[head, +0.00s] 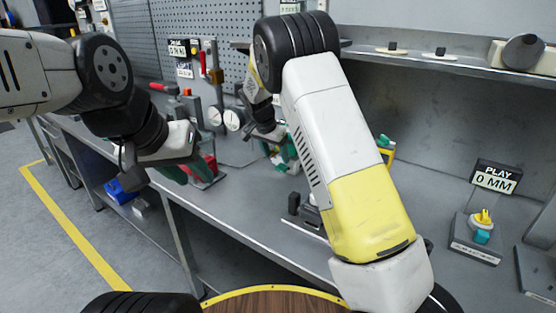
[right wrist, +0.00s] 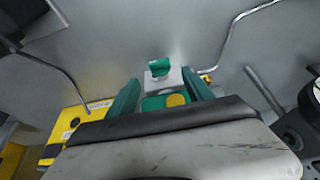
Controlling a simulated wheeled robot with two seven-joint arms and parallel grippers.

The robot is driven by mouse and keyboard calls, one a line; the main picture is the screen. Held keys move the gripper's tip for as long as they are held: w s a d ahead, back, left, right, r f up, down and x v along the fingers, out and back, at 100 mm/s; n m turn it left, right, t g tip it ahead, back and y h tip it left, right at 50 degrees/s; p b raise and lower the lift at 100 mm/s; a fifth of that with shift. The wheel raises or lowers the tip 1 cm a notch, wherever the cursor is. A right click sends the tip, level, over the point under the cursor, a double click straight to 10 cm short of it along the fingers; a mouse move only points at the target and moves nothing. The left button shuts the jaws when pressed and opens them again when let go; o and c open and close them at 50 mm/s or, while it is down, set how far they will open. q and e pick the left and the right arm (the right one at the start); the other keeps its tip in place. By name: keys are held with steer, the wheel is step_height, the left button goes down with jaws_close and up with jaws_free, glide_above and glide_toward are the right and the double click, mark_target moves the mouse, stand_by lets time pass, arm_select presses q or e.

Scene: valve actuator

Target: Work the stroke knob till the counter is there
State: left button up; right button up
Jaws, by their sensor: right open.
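A counter sign (head: 496,177) reading "PLAY 0 MM" stands at the right of the bench. In front of it is a yellow knob (head: 484,217) with a teal block on a small dark base; its label is too small to read, so I cannot tell if it is the stroke knob. My right gripper (head: 277,152) is over the bench, partly hidden by its arm. In the right wrist view its teal fingers (right wrist: 160,95) are apart, with a grey block with a green top (right wrist: 160,68) beyond them. My left gripper (head: 188,170) is beside a red part (head: 207,167); its finger gap is unclear.
A second sign (head: 180,48) hangs at the back left, near gauges (head: 233,118) and a red-handled tool (head: 163,87). A yellow fixture (head: 387,153) stands behind my right arm. A shelf (head: 420,58) runs along the back. The bench's front edge is close.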

mark_target(279, 168)
steer(key=x, duration=0.6)
jaws_close()
steer(key=shift+a, duration=0.15)
steer(key=g+h, duration=0.2)
steer(key=shift+w+a+f+n+h, duration=0.1)
steer(key=shift+w+a+n+h, duration=0.15)
steer(key=shift+a+n+h, duration=0.15)
steer(key=shift+w+a+f+n+g+h, duration=0.15)
steer(key=shift+n+g+h, duration=0.15)
steer(key=shift+g+h, duration=0.7)
steer(key=shift+h, duration=0.3)
